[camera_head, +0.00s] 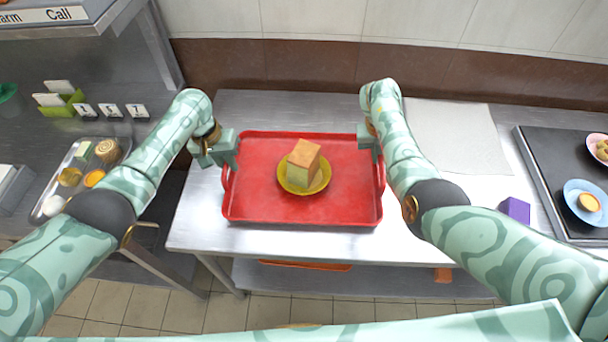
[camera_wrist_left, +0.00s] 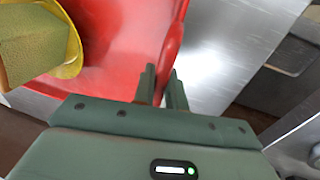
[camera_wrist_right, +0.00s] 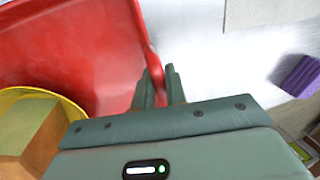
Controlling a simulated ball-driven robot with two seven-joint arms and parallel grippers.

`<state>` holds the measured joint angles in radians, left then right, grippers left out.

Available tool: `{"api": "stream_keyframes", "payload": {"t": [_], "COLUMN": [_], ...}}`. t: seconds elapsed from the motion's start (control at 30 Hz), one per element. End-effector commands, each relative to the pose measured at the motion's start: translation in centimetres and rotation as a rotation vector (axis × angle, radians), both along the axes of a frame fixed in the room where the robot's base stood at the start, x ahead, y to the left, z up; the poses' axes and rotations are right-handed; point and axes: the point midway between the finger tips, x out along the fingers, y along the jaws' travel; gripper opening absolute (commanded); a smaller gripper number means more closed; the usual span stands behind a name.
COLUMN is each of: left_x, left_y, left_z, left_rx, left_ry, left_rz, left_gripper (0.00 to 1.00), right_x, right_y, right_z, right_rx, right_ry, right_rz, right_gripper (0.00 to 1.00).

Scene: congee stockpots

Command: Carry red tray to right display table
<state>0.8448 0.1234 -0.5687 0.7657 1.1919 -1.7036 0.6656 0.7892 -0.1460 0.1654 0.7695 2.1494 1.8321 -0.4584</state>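The red tray (camera_head: 250,205) is on or just above the steel table in the middle of the head view; I cannot tell if it touches. On it is a yellow plate (camera_head: 303,188) with a brown-topped, square-sided block of food (camera_head: 304,160). My left gripper (camera_head: 226,160) is at the tray's left handle, and its fingers (camera_wrist_left: 163,88) are close around the red handle. My right gripper (camera_head: 372,148) is at the right handle, with its fingers (camera_wrist_right: 160,88) close around it. The right display table (camera_head: 545,160) has a dark top.
The steel table (camera_head: 200,215) has a pale board (camera_head: 450,125) and a purple block (camera_head: 515,209) on its right. A blue plate (camera_head: 573,190) and a pink-rimmed plate (camera_head: 592,143) stand on the dark top. A metal tray of food (camera_head: 62,165) and number cards (camera_head: 110,110) are left.

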Motion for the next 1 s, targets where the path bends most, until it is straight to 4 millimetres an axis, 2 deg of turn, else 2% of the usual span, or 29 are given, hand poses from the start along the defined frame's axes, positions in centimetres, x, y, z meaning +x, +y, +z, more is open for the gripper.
{"api": "stream_keyframes", "payload": {"t": [0.27,0.7,1.0], "left_x": [0.1,0.2,0.2], "left_y": [0.0,0.0,0.0], "left_z": [0.6,6.0,6.2], "left_rx": [0.000,0.000,-0.001], "left_ry": [-0.003,-0.021,-0.022], "left_rz": [0.000,0.000,0.000], "left_gripper": [0.00,0.00,0.00], "right_x": [0.1,0.2,0.2], "right_y": [0.0,0.0,0.0], "right_z": [0.5,5.9,6.2], "right_rx": [0.000,0.000,0.000], "right_ry": [-0.003,-0.021,-0.021], "right_rz": [0.000,0.000,0.000], "right_gripper": [0.00,0.00,0.00]}}
